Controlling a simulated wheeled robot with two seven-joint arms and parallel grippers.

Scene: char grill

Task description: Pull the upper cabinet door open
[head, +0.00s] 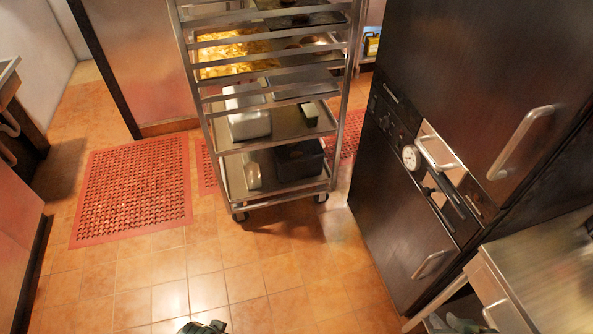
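The dark tall cabinet stands at the right of the head view. Its upper door (465,75) is a dark panel with a long silver bar handle (522,142) near its lower right; it looks shut. Below it is a control strip with a round dial (411,157), then a lower door (395,215) with its own silver handle (433,263). My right gripper (455,324) barely shows at the bottom edge, well below the upper handle and apart from it. My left gripper (204,327) shows partly at the bottom edge, over the floor. Fingers of both are too cut off to read.
A metal counter (545,262) with a drawer stands in front of the cabinet at lower right. A wheeled tray rack (330,165) stands left of the cabinet. A red mat (135,190) lies farther left. The tiled floor in the middle is clear.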

